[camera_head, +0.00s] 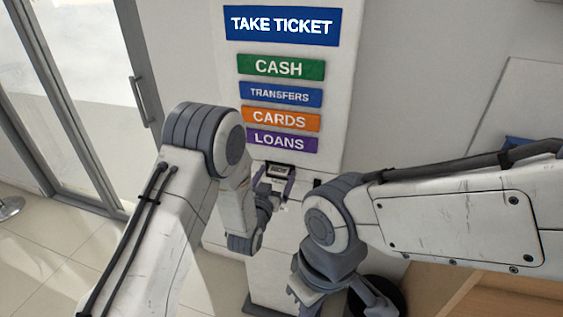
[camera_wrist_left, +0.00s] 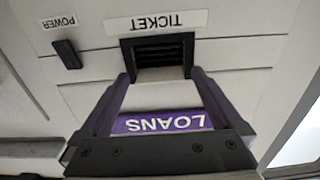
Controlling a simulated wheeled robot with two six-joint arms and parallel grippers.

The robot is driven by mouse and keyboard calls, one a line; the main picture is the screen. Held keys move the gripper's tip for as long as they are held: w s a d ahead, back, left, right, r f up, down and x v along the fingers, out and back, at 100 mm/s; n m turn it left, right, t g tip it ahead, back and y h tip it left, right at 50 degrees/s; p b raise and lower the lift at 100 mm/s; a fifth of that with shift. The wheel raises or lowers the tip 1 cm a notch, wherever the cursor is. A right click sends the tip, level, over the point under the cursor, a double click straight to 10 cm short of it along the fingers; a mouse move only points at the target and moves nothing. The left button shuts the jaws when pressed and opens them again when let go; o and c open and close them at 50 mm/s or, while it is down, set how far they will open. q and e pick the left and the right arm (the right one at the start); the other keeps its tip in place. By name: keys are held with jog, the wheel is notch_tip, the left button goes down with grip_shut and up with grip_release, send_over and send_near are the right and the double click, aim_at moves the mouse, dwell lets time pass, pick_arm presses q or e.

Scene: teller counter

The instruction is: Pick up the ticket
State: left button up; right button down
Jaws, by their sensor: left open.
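The kiosk's dark ticket slot (camera_wrist_left: 158,52) shows upside down in the left wrist view, beside its TICKET label (camera_wrist_left: 158,22). My left gripper (camera_wrist_left: 160,76) is open, with one purple finger on each side of the slot's near edge. A pale surface lies between the fingers; I cannot tell whether it is the ticket or the kiosk panel. In the head view the left gripper (camera_head: 275,180) is in front of the kiosk, below the LOANS button.
The white kiosk (camera_head: 232,75) carries a TAKE TICKET sign and CASH, TRANSFERS, CARDS and LOANS (camera_head: 282,139) buttons. A POWER switch (camera_wrist_left: 66,54) is beside the slot. A glass door (camera_head: 90,80) is at left. A wooden counter (camera_head: 500,290) is at lower right.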

pick_arm(q)
jog(key=c, duration=1.3)
pick_arm(e)
jog(key=shift+f, duration=0.1)
